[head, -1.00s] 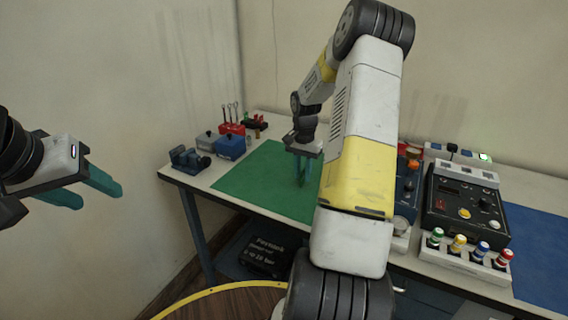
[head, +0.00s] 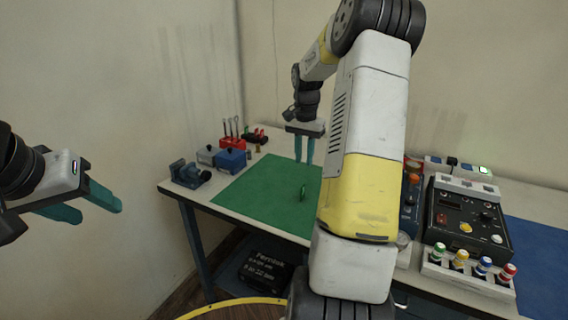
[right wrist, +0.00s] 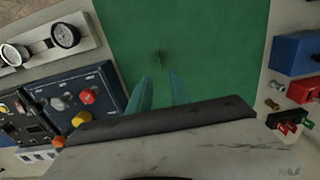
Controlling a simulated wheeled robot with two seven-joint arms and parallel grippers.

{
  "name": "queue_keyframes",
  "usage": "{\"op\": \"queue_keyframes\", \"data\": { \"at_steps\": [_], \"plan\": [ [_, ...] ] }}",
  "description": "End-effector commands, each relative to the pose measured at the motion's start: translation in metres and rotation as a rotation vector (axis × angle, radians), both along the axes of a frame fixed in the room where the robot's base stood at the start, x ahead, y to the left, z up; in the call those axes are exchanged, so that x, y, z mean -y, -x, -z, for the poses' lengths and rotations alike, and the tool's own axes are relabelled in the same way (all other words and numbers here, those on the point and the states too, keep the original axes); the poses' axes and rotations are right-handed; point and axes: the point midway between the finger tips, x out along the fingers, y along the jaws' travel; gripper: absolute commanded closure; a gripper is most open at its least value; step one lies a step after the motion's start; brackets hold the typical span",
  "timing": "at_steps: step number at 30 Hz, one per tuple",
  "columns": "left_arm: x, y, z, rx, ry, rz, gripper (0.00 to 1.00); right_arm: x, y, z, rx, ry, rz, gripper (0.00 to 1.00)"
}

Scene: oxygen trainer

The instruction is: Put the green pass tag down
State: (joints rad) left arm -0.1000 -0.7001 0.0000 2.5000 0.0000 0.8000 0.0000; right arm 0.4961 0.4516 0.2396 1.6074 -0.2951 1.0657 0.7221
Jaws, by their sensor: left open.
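The green pass tag (head: 302,191) is on the green mat (head: 255,188), seen as a small, narrow green shape that looks upright or on edge. In the right wrist view the tag (right wrist: 160,57) shows as a thin dark sliver ahead of the fingertips. My right gripper (head: 304,162) is open and empty above the tag, with a clear gap between. Its two teal fingers also show apart in the right wrist view (right wrist: 160,82). My left gripper (head: 101,203) is open and empty at the far left, away from the table.
Behind the mat stand a blue box (head: 231,160), a red tool holder (head: 231,142) and a dark rack with red and green pieces (head: 256,136). A blue vise (head: 189,173) is at the left edge. A control box (head: 466,219) and coloured-cap holder (head: 468,267) are right.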

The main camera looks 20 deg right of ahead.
Motion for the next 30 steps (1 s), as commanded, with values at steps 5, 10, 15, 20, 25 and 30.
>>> {"op": "queue_keyframes", "data": {
  "at_steps": [5, 10, 15, 20, 25, 30],
  "plan": [
    [0.000, 0.000, 0.000, 0.000, 0.000, 0.000, 0.48, -0.014, 0.007, -0.025, 0.024, 0.010, -0.048, 0.76],
    [0.000, 0.000, 0.000, 0.000, 0.000, 0.000, 0.48, -0.065, 0.041, -0.079, 0.117, 0.039, -0.221, 0.76],
    [0.000, 0.000, 0.000, 0.000, 0.000, 0.000, 0.48, -0.120, 0.099, -0.125, 0.240, 0.062, -0.430, 0.76],
    [0.000, 0.000, 0.000, 0.000, 0.000, 0.000, 0.48, -0.162, 0.160, -0.146, 0.369, 0.073, -0.616, 0.76],
    [0.000, 0.000, 0.000, 0.000, 0.000, 0.000, 0.48, -0.193, 0.217, -0.148, 0.497, 0.071, -0.778, 0.76],
    [0.000, 0.000, 0.000, 0.000, 0.000, 0.000, 0.48, -0.208, 0.247, -0.141, 0.575, 0.066, -0.871, 0.76]
  ]
}}
